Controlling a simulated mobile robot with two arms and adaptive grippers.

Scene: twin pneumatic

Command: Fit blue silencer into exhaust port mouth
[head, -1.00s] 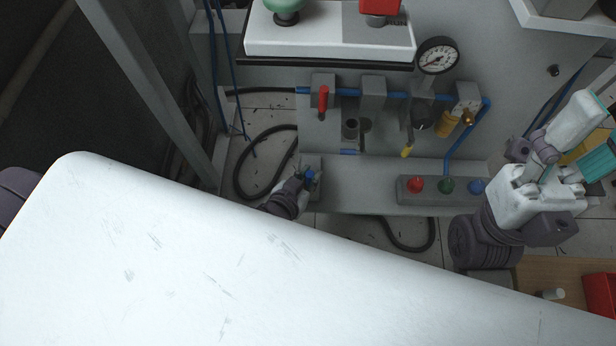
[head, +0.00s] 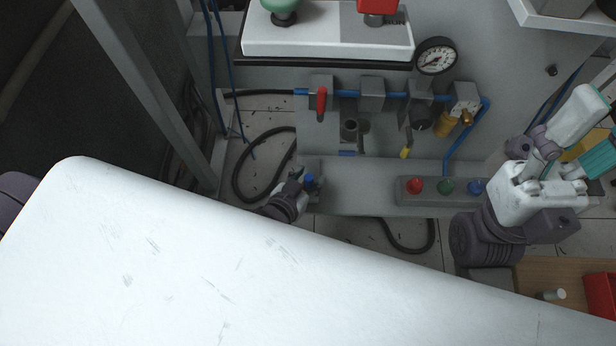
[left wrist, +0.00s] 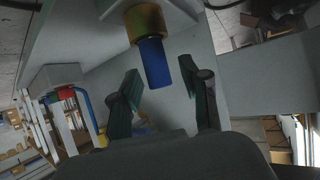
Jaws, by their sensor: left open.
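The blue silencer (left wrist: 155,62) is a short blue cylinder in the left wrist view. Its far end meets a brass-yellow ring, which looks like the exhaust port mouth (left wrist: 145,24), in line with it; how deep it sits I cannot tell. My left gripper (left wrist: 160,72) is open, its two dark green fingers on either side and apart from the silencer.
A grey panel carries a red-handled valve (head: 321,102), a pressure gauge (head: 436,56) and blue piping. A black hose (head: 238,180) loops on the floor at left.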

